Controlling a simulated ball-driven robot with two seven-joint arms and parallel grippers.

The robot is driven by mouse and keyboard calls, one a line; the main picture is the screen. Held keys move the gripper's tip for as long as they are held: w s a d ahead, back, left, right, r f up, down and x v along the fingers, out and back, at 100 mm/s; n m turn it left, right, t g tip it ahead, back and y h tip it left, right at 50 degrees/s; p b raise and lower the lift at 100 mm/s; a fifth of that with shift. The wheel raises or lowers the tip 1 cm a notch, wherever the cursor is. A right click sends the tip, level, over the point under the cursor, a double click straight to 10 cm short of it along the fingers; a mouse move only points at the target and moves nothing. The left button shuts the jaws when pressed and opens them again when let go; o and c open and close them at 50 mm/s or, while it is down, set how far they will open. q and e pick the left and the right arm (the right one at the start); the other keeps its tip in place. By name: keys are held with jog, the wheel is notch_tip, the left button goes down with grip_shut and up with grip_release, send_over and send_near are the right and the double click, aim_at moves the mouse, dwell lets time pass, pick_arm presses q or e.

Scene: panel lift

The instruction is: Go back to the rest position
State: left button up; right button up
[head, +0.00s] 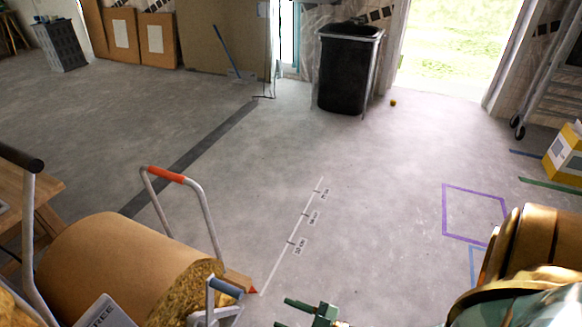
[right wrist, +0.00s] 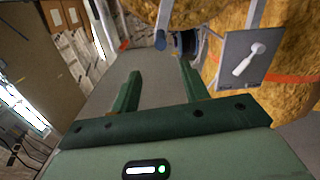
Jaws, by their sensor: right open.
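My right gripper (head: 314,309) shows at the bottom edge of the head view, with green fingers over the bare floor. In the right wrist view its two green fingers (right wrist: 159,75) stand apart with nothing between them. Beyond the fingers there is grey floor. My gold right arm is at the lower right of the head view. My left gripper is not in view.
A brown-wrapped insulation roll (head: 120,262) lies at lower left by a metal frame with a red grip (head: 166,174). A black bin (head: 346,70) stands at the back. A yellow-white box (head: 566,155) is at right. The middle floor is clear, with a purple taped square (head: 444,212).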

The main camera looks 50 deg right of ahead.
dwell(0.3)
pick_arm(q)
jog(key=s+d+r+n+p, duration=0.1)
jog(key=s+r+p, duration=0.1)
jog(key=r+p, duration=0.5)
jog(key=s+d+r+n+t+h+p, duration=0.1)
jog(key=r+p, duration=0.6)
jog(key=p, duration=0.7)
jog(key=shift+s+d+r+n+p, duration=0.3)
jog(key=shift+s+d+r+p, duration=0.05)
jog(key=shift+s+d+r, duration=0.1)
pick_arm(e)
jog(key=s+f+g+h, duration=0.1)
jog(key=s+g+h, duration=0.2)
jog(key=s+g, duration=0.5)
jog(key=s+a+f+m+g+h, duration=0.1)
jog(key=s+g, duration=0.8)
jog(key=s, duration=2.6)
jog(key=shift+s+f+h, duration=0.3)
jog(key=shift+f+h, duration=0.5)
jog(key=shift+h, duration=0.3)
jog(key=shift+w, duration=0.1)
